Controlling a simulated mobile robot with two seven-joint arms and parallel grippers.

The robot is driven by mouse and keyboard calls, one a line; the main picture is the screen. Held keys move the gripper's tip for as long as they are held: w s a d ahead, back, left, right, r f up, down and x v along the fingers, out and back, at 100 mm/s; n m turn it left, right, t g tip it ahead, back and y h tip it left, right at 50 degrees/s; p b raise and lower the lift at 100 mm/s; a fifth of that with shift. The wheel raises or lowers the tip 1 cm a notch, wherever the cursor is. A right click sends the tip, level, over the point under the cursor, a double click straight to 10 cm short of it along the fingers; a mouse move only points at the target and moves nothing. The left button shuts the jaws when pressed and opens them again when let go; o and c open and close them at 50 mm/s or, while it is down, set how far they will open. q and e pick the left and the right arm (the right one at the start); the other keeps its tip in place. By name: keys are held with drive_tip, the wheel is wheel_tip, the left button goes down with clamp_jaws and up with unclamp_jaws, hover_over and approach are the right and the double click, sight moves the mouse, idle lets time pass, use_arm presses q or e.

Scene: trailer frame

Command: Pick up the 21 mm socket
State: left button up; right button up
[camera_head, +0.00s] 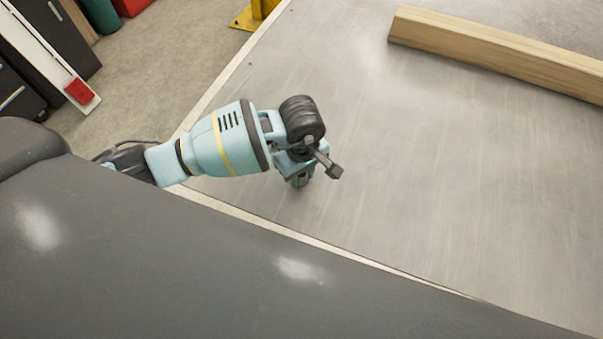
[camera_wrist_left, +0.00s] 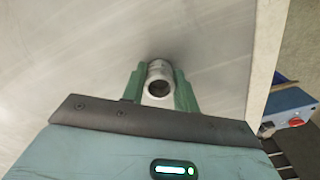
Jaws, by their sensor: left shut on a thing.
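The 21 mm socket (camera_wrist_left: 158,70) is a short silver cylinder with a dark round opening facing the camera in the left wrist view. My left gripper (camera_wrist_left: 160,84) is shut on it, with one green finger against each side. In the head view my left gripper (camera_head: 300,180) points down at the grey tabletop (camera_head: 430,180), close to its near left edge. The socket is hidden or too small to make out there. I cannot tell whether it touches the surface. My right gripper is not in view.
A long wooden beam (camera_head: 500,52) lies across the far right of the tabletop. The surface between it and my left gripper is clear. Beyond the table's edge in the left wrist view is a blue box with a red knob (camera_wrist_left: 292,108). A yellow post (camera_head: 258,14) stands past the far edge.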

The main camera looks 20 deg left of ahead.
use_arm(q)
drive_tip(key=shift+r, duration=0.4)
wheel_tip(320, 180, up, 2)
drive_tip(key=shift+r, duration=0.2)
drive_tip(key=s+a, duration=0.2)
drive_tip(key=s, duration=0.2)
drive_tip(key=s+a, duration=0.2)
drive_tip(key=s, duration=0.2)
drive_tip(key=s+a+r, duration=0.1)
drive_tip(key=s+a, duration=0.1)
drive_tip(key=s, duration=0.3)
drive_tip(key=shift+s+a+b, duration=0.1)
drive_tip(key=shift+a+b, duration=0.2)
drive_tip(key=shift+b, duration=0.1)
drive_tip(key=shift+s+a+r, duration=0.2)
drive_tip(key=shift+s+a, duration=0.05)
drive_tip(key=shift+s, duration=0.35)
